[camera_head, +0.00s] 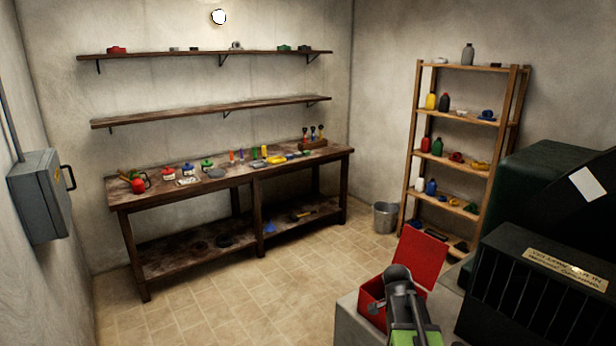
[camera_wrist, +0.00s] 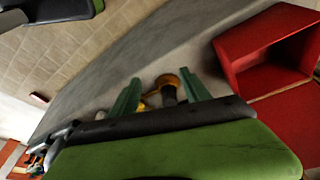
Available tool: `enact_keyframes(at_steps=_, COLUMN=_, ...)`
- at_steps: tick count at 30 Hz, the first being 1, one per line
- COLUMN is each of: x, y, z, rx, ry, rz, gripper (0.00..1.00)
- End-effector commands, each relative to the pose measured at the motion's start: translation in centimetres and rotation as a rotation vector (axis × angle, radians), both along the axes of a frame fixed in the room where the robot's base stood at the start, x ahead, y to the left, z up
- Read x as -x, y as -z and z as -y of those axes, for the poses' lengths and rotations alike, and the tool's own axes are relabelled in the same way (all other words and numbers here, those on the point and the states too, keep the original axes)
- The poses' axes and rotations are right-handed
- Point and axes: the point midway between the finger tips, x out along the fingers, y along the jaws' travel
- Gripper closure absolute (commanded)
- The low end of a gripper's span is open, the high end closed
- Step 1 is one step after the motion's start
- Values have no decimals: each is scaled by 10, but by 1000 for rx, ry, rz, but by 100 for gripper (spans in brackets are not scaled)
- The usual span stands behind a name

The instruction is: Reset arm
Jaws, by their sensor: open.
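My arm rises from the bottom of the head view, in front of a red box (camera_head: 371,292) with its lid (camera_head: 421,256) standing open. In the wrist view my gripper (camera_wrist: 160,80) shows two green fingers, spread apart. A small round orange-brown thing with a dark part (camera_wrist: 184,76) shows between and beyond the fingers; I cannot tell what it is. No object is visibly held. The red box also shows in the wrist view (camera_wrist: 245,47), to the right of the fingers and apart from them. Its inside is only partly visible.
The red box stands on a grey surface (camera_head: 347,318). Dark green machinery (camera_head: 535,285) stands close on the right. A workbench (camera_head: 215,188) with several tools, a wooden rack (camera_head: 411,135) and a metal bucket (camera_head: 385,217) stand farther back. The tiled floor (camera_head: 250,295) is clear.

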Motion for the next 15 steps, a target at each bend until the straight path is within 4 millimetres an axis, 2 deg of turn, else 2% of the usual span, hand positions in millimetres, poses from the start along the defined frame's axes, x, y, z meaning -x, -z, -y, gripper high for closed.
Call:
enact_keyframes(at_steps=1, x=7, y=2, z=-47, rx=-34, ry=-149, rz=-28, gripper=45)
enact_keyframes(at_steps=3, x=21, y=6, z=-106, rx=-95, ry=-419, rz=-86, gripper=45)
enact_keyframes(at_steps=4, x=29, y=8, z=-129, rx=-123, ry=-551, rz=-112, gripper=45)
enact_keyframes(at_steps=6, x=45, y=10, z=-161, rx=-176, ry=-822, rz=-159, gripper=45)
enact_keyframes(at_steps=10, x=59, y=11, z=-176, rx=-231, ry=-1164, rz=-202, gripper=45)
enact_keyframes(at_steps=12, x=60, y=11, z=-178, rx=-236, ry=-1278, rz=-218, gripper=45)
enact_keyframes(at_steps=15, x=60, y=11, z=-177, rx=-232, ry=-1359, rz=-232, gripper=45)
